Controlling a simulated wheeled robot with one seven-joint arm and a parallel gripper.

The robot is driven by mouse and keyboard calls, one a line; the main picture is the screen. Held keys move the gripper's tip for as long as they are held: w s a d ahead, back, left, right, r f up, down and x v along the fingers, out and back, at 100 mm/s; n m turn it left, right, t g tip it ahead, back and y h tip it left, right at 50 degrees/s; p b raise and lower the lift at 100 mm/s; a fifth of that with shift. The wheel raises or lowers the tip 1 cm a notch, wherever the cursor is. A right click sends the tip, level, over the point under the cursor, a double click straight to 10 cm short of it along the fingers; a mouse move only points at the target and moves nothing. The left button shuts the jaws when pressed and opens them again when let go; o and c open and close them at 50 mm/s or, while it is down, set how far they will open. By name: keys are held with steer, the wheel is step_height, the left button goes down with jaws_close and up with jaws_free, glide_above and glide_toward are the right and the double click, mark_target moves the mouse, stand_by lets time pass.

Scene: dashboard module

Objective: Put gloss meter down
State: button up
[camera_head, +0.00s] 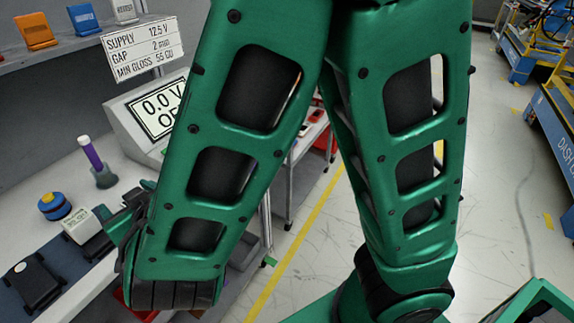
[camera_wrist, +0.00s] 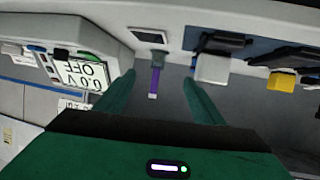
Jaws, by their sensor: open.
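A small white box with a printed label (camera_head: 86,238), which looks like the gloss meter, sits on the dark mat (camera_head: 72,270) on the bench in the head view. In the wrist view the white box (camera_wrist: 212,69) stands just beyond the right fingertip. My gripper (camera_wrist: 158,80) is open, with nothing held between its green fingers. In the head view my gripper (camera_head: 122,222) is beside the box on its right, largely hidden by my arm. I cannot tell whether a finger touches the box.
A purple-handled tool (camera_head: 91,154) stands in a grey holder behind. A blue and yellow round item (camera_head: 54,206) and a black device (camera_head: 34,282) flank the box. A sloped display console (camera_head: 150,112) stands at the back.

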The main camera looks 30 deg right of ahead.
steer(key=w+d+f+m+g+h, duration=0.1)
steer(key=w+d+m+g+h, duration=0.2)
steer(key=d, duration=1.3)
steer(key=d+f+m+g+h, duration=0.15)
steer(key=d+m+h, duration=0.35)
steer(key=d, duration=1.1)
steer(key=s+d+m+g, duration=0.2)
steer(key=s+d+g, duration=0.5)
steer(key=s+d, duration=0.9)
steer(key=s+r+g+y, duration=0.1)
steer(key=s+r+y, duration=0.1)
steer(key=s, duration=0.7)
steer(key=shift+s+a+r+m+y, duration=0.35)
steer(key=shift+a+m+y, duration=0.05)
steer(key=shift+y, duration=0.3)
steer(key=shift+g, duration=0.25)
steer(key=shift+w+f, duration=0.25)
steer(key=shift+w, duration=0.35)
